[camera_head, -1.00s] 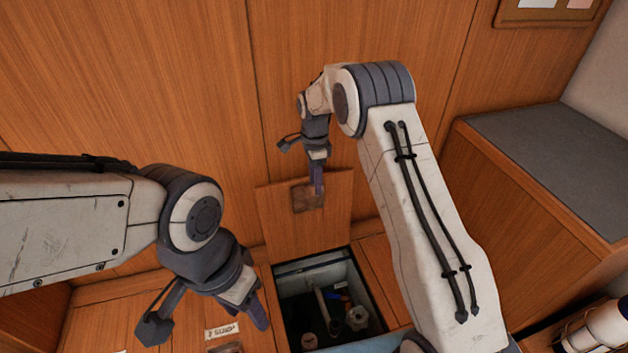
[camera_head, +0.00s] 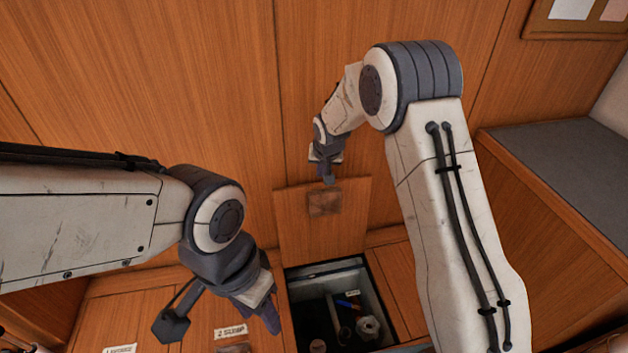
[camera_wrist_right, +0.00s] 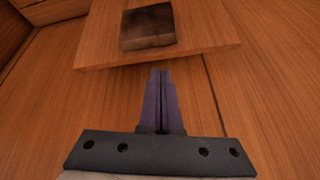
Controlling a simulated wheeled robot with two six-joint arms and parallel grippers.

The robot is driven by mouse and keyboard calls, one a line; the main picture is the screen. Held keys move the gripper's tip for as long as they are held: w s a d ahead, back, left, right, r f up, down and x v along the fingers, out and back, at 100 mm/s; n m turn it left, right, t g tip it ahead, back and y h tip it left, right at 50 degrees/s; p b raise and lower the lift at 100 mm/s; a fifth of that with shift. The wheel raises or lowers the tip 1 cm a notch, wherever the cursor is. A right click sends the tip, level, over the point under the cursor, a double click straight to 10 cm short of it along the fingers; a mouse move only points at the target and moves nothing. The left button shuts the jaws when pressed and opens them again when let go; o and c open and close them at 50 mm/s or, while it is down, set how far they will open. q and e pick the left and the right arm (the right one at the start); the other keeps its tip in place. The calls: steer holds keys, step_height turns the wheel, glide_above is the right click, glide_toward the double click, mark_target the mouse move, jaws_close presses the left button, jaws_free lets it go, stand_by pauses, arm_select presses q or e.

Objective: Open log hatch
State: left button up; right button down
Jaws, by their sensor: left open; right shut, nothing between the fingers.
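A wooden hatch lid (camera_head: 350,222) stands raised at the back of a square opening (camera_head: 345,310), near the wood wall. A brown block or pull (camera_head: 324,202) is on its face; it also shows in the right wrist view (camera_wrist_right: 148,27). My right gripper (camera_head: 329,178) is shut and empty near the lid's upper edge. In the right wrist view the shut fingers (camera_wrist_right: 160,75) point towards that edge. I cannot tell whether they touch it. My left gripper (camera_head: 262,308) is open and empty over the floor panels left of the opening. No log label shows on the lid.
A closed panel labelled "2 SUMP" (camera_head: 231,332) lies left of the opening, with another labelled panel (camera_head: 120,349) further left. Several small items, including a metal fitting (camera_head: 369,326), lie in the opening. A grey-topped wooden bench (camera_head: 570,165) stands at right.

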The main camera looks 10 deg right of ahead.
steer(key=w+f+n, duration=0.1)
steer(key=f, duration=0.1)
steer(key=w+a+f+n, duration=0.1)
steer(key=w+f, duration=0.1)
steer(key=f, duration=0.1)
steer(key=w+f+n+t, duration=0.1)
steer(key=w+f, duration=0.1)
steer(key=shift+w+a+f+p, duration=0.25)
steer(key=shift+f+p, duration=0.05)
steer(key=shift+p, duration=0.05)
stand_by(0.4)
